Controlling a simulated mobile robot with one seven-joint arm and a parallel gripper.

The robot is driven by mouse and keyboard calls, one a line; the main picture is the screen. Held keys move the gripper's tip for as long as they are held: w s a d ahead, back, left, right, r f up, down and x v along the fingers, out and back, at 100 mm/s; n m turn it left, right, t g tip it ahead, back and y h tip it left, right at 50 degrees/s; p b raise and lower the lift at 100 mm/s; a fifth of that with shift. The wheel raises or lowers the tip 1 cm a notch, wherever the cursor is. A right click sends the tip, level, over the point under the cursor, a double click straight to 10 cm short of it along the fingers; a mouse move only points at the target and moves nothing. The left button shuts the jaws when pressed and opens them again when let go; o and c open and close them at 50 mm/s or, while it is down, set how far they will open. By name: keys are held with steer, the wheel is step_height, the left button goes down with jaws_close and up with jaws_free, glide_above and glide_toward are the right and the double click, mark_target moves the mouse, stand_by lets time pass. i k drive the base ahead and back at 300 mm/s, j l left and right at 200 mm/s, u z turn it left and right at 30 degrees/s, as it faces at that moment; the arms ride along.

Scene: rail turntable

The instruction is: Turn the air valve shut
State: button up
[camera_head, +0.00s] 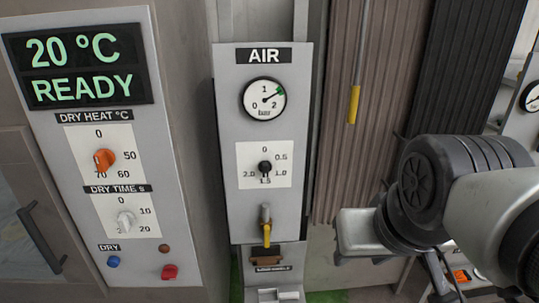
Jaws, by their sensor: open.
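The AIR panel (230,150) stands upright in the middle of the view. The air valve (267,233) is near its lower edge, a metal body with a yellow lever that hangs straight down. Above it are a small black knob (265,168) on a numbered dial and a round gauge (264,100). The gauge needle points up and right to a green mark between 1 and 2. My arm shows at the right, clear of the valve. I cannot make out my gripper's fingers.
A control panel (115,240) at the left reads 20 °C and READY, with orange and white knobs. A yellow-tipped rod (353,104) hangs right of the AIR panel. A pale box-like part (360,230) is beside my arm. The space before the valve looks clear.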

mark_target(266, 231)
steer(key=i+j, duration=0.1)
steer(key=j, duration=0.25)
steer(key=i+j, duration=0.1)
steer(key=j, duration=0.3)
steer(key=i+j, duration=0.1)
steer(key=j, duration=0.25)
steer(key=i+j, duration=0.1)
steer(key=j, duration=0.25)
steer(key=u, duration=0.05)
